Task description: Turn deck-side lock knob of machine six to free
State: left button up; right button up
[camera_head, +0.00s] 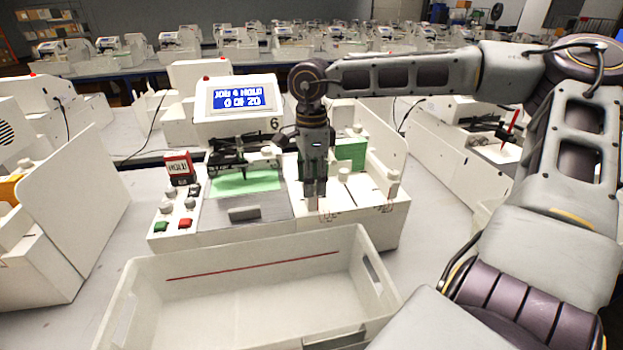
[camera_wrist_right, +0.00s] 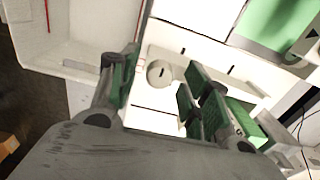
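In the right wrist view the gripper (camera_wrist_right: 160,68) is open, with green-padded fingers on both sides of a round white knob (camera_wrist_right: 160,73) that has a short dark mark. The knob looks clear of both pads; whether the fingertips reach down to it I cannot tell. In the head view the gripper seems to hide this knob. My left gripper is out of view.
A white tray (camera_head: 250,290) with a red line stands in front of the machine. A green block (camera_head: 350,153) and upright white posts (camera_head: 393,180) stand close right of the gripper.

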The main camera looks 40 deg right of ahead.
notch_tip(320, 180, up, 12)
dwell(1.0)
dwell(0.6)
